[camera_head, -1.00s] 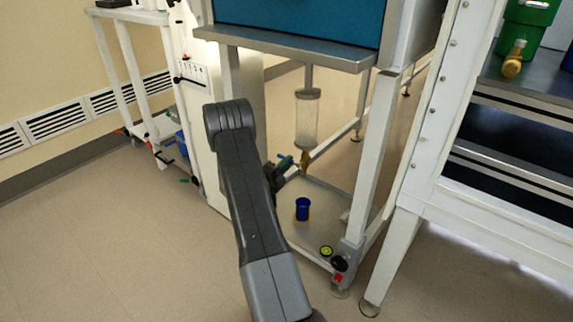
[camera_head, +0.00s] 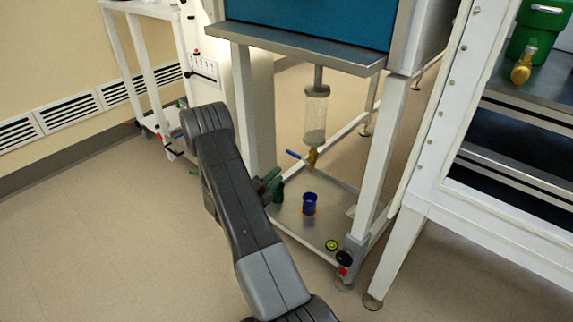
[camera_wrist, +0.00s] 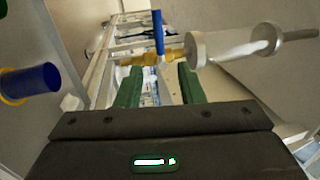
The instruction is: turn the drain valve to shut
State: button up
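The drain valve is a brass fitting (camera_head: 312,158) under a clear cylinder (camera_head: 316,112) that hangs below the blue-fronted box. Its blue lever (camera_head: 294,154) sticks out to the left, crosswise to the vertical drain line. In the wrist view, the brass body (camera_wrist: 165,57) lies beyond my fingertips, and the blue lever (camera_wrist: 158,32) stands across the pipe line. My gripper (camera_head: 270,184) is below and left of the valve, apart from it. In the wrist view, its green fingers (camera_wrist: 159,80) are spread with nothing between them.
A blue cup (camera_head: 309,204) stands on the low metal shelf (camera_head: 290,220) below the valve. White frame legs (camera_head: 378,160) flank the space at the right. A black knob and a red part (camera_head: 343,262) sit at the front corner. Open floor lies to the left.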

aim_at(297, 156)
jog(key=shift+v, duration=1.7)
jog(key=shift+w, duration=0.1)
jog(key=b+x, duration=0.3)
jog(key=x, duration=1)
jog(key=shift+w+d, duration=0.25)
jog(key=shift+d, duration=0.05)
jog(key=p+v, duration=0.4)
jog(key=v, duration=1)
jog(key=w+d+r+n+b, duration=0.1)
jog(key=w+d+n+b, duration=0.2)
jog(key=w+d, duration=0.5)
jog(key=shift+w+r+t+y+b, duration=0.3)
jog(key=shift+w+r+y+b, duration=0.15)
jog(key=shift+w, duration=1)
